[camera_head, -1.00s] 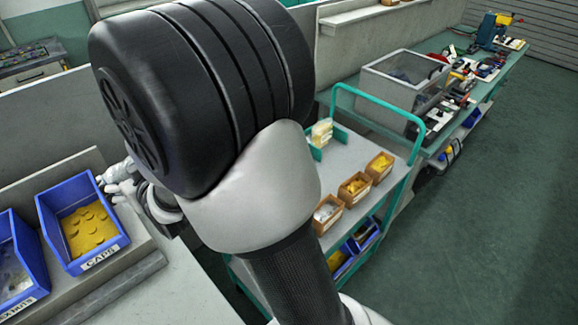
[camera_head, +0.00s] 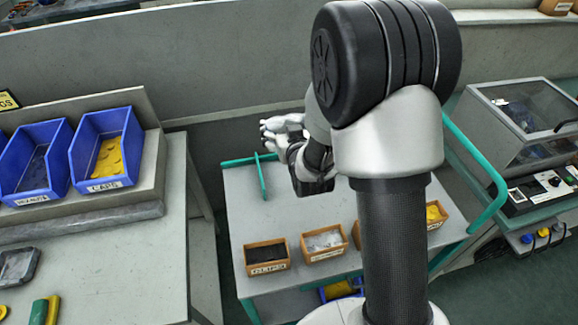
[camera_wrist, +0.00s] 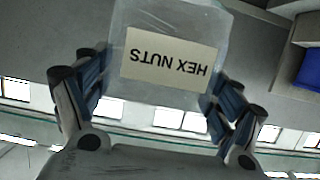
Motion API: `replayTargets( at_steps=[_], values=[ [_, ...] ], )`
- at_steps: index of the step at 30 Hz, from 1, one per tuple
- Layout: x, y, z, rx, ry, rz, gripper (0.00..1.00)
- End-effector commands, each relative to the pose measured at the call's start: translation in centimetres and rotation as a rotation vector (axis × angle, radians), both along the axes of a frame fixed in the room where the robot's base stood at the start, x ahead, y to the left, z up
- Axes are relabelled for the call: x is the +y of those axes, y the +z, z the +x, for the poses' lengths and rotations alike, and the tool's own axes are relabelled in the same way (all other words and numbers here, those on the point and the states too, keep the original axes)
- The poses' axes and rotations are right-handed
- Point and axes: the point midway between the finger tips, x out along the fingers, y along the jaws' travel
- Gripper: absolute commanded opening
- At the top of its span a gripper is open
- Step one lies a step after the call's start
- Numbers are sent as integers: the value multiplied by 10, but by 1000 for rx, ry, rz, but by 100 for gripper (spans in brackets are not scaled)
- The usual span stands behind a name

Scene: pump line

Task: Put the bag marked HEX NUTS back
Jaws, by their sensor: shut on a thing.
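In the wrist view, my gripper (camera_wrist: 160,92) is shut on a clear bag (camera_wrist: 168,98) with a cream label reading HEX NUTS, upside down in the picture. The fingers grip its two sides. In the head view, my gripper (camera_head: 283,127) is right of the blue bins, at the cart's far edge in the picture; its height is unclear. The bag cannot be made out there. A blue bin (camera_head: 32,200) at left has a label too small to read surely, with dark contents. A second blue bin (camera_head: 105,186) is marked CAPS and holds yellow pieces.
A grey-topped cart (camera_head: 240,215) with a teal handle and divider (camera_head: 262,178) stands mid-picture. On its near side are a brown CLIPS box (camera_head: 267,268) and other small boxes. My arm hides part of it. A clear-lidded machine (camera_head: 520,110) stands at right.

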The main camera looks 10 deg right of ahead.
Motion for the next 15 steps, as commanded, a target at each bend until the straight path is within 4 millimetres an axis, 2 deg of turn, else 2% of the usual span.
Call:
replayTargets(
  at_steps=[1, 6, 9, 15],
  values=[
    [0, -20, 0, 4, 1, 0, 62],
    [0, -64, 0, 3, 0, 0, 62],
    [0, -82, 0, 2, 0, 0, 62],
    [0, -95, 1, -2, 0, 0, 62]
  ],
)
